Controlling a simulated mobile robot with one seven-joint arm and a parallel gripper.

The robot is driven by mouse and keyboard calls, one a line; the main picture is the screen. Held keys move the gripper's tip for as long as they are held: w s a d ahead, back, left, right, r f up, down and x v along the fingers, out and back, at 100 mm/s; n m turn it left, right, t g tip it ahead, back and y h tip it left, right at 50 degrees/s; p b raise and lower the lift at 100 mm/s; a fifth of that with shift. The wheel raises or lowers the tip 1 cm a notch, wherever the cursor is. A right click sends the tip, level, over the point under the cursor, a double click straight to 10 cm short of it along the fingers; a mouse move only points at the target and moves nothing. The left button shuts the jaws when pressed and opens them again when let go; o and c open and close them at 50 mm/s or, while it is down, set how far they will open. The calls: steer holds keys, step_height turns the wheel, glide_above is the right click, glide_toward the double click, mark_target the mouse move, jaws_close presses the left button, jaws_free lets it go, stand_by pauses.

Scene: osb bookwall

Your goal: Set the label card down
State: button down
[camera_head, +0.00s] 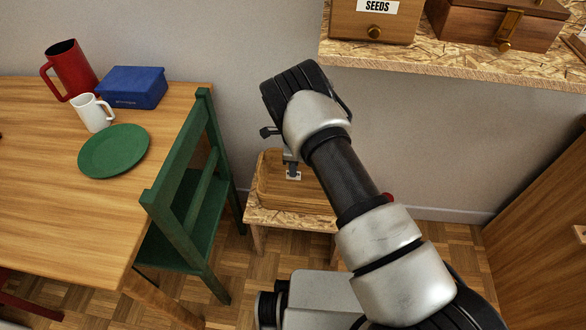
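My gripper (293,170) points down at the picture's centre, partly hidden by my own wrist. Its fingers look close together, with a small pale card (294,177), the label card, at their tips. The card shows over a shallow wooden tray (268,190). Whether it touches the tray floor I cannot tell. The tray stands on a low chipboard stool (262,217), and my arm hides its right part.
A green chair (205,200) stands left of the stool. The wooden table (60,210) holds a green plate (114,151), white mug (92,112), red jug (69,70) and blue box (133,87). A chipboard shelf (450,66) with wooden boxes, one labelled SEEDS (373,27), overhangs at upper right.

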steer(key=shift+f+b, duration=0.4)
steer(key=c, duration=2)
jaws_free()
steer(key=shift+r+p, duration=0.5)
steer(key=shift+p, duration=0.1)
step_height(320, 180, up, 12)
steer(key=p, duration=0.3)
steer(key=shift+r, duration=0.15)
